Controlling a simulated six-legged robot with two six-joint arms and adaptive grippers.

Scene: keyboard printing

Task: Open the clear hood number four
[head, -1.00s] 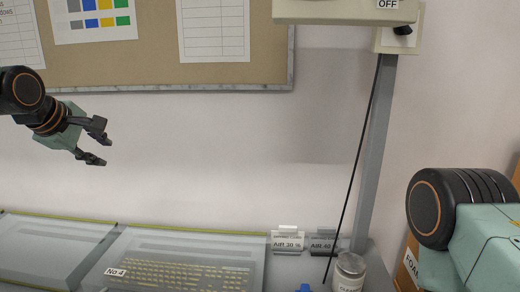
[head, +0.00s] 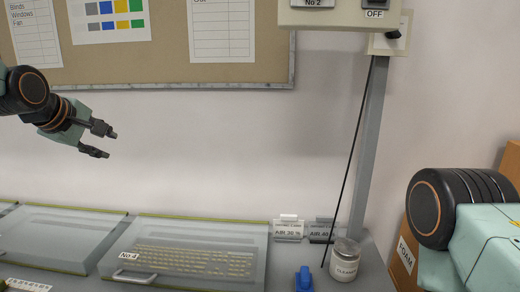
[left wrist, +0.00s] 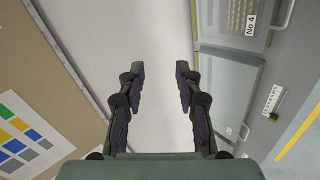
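The clear hood number four (head: 204,231) lies closed over a keyboard (head: 190,262) at the lower middle of the head view. Its "No 4" label (head: 130,256) and pale handle (head: 130,277) are at the front left edge. The label also shows at the top right of the left wrist view (left wrist: 251,25), with part of the handle (left wrist: 284,12). My left gripper (head: 112,144) is open and empty in the air, above and behind the hood, in front of the wall. My right arm shows at the right edge; its gripper is out of the head view.
Another clear hood (head: 60,232) lies left of it. Two air signs (head: 289,230), a lidded jar (head: 345,260) and a blue object (head: 304,279) stand to the right. A grey post (head: 370,150) carries a switch box (head: 340,14).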

